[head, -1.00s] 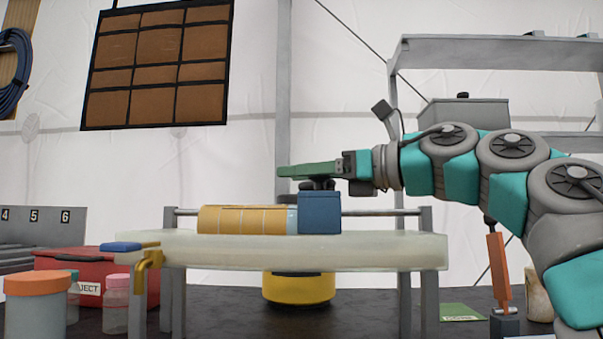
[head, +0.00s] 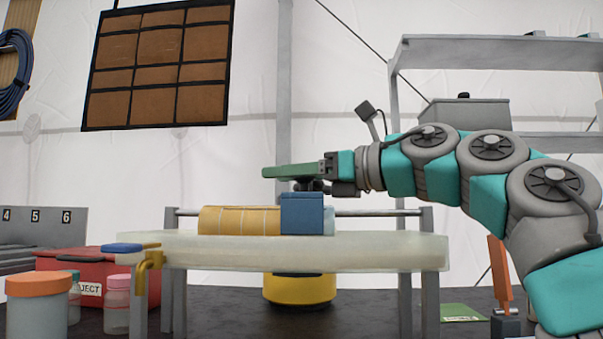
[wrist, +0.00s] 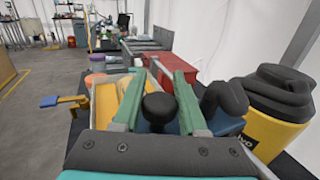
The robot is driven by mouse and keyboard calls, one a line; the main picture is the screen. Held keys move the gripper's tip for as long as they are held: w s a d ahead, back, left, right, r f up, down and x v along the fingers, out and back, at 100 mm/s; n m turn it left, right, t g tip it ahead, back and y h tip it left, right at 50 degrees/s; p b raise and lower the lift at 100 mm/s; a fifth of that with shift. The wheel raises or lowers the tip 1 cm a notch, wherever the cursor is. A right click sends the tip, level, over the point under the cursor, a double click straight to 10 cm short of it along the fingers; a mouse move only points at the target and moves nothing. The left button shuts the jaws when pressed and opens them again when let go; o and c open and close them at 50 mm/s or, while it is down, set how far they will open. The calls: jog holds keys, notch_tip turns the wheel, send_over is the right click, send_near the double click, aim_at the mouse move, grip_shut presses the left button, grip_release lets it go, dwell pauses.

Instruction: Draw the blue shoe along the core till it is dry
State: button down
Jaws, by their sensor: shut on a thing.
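The blue shoe (head: 309,213) is a block sitting on the core (head: 238,220), a horizontal cylinder above the pale slab. The core is yellow-tan with pale bands at left, and a light blue stretch (head: 328,221) shows right of the shoe. My gripper (head: 268,172) lies level above the shoe, its green fingers pointing left, shut on the shoe's black knob. In the wrist view the knob (wrist: 159,107) sits between the fingers, with blue of the shoe (wrist: 224,123) beside it. The core's surface under the shoe is hidden.
The pale slab (head: 385,252) has a brass tap with a blue lever (head: 122,248) at its left end. A thin rail (head: 375,212) runs behind the core between grey posts. A yellow container (head: 299,289) stands behind and below. A red box (head: 75,265) and jars stand left.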

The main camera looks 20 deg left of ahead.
aim_at(306, 202)
jog(key=a, duration=0.3)
jog(key=shift+s+a, duration=0.25)
jog(key=shift+s, duration=0.15)
jog(key=shift+c, duration=2.3)
grip_release()
jog(key=shift+d, duration=0.1)
jog(key=shift+s+d+b, duration=0.2)
jog(key=shift+d+b, duration=0.1)
jog(key=shift+d, duration=1)
jog(key=shift+s+d+b, duration=0.2)
jog(key=shift+d+b, duration=0.15)
jog(key=shift+d, duration=0.9)
jog(key=shift+s+d+b, duration=0.2)
jog(key=shift+d+b, duration=0.1)
jog(key=shift+d, duration=1)
